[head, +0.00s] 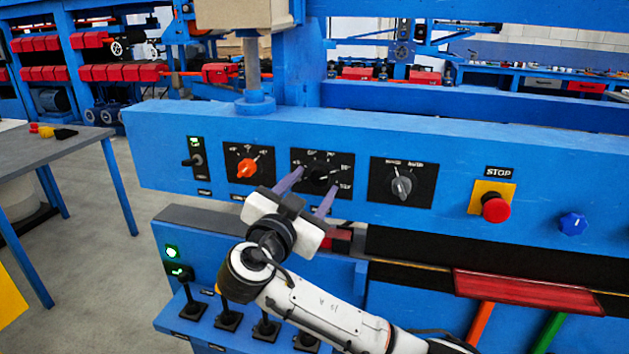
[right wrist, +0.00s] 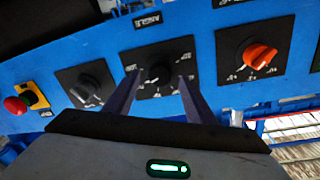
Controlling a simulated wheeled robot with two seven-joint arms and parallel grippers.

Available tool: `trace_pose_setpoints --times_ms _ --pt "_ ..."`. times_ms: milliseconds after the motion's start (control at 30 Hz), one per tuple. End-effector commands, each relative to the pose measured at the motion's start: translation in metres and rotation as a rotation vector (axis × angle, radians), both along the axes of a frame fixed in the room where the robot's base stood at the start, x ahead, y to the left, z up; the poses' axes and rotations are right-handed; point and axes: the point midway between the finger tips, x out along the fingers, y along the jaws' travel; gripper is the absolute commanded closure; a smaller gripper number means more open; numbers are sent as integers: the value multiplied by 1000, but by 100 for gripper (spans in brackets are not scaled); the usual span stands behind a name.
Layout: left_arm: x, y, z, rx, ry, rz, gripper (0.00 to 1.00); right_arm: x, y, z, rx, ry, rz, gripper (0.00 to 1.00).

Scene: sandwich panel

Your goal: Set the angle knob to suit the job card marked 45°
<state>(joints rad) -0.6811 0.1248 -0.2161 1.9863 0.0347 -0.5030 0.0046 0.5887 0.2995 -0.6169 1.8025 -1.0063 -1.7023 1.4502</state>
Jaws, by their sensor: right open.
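The angle knob is a black dial (head: 322,173) on a black plate in the middle of the blue panel. It also shows in the right wrist view (right wrist: 158,73), near a small label reading ANGLE (right wrist: 147,20). My right gripper (head: 317,181) is open in front of this dial. In the right wrist view its two purple fingers (right wrist: 159,77) stand one on each side of the knob. I cannot tell whether they touch it, nor clearly read its pointer. No job card marked 45° shows. My left gripper is not in view.
An orange knob (head: 247,168) sits left of the dial and a grey knob (head: 401,186) right of it. A red stop button (head: 495,208) and a blue knob (head: 572,224) are further right. Several black levers stand below. A grey table (head: 60,150) is at left.

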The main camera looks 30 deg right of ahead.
Motion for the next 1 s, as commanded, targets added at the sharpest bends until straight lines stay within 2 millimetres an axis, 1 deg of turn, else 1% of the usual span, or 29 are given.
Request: trace_pose_setpoints --times_ms 33,200,467,700,1000 --pt "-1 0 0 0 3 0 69 3 -5 1 -3 0 -2 50" --pt "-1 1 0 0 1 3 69 9 -13 1 0 0 0 50" --pt "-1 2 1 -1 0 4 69 10 -14 0 1 1 0 50" --pt "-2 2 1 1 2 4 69 10 -14 0 1 1 0 90" --pt "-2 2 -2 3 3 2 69 9 -14 -2 -18 26 -1 91"
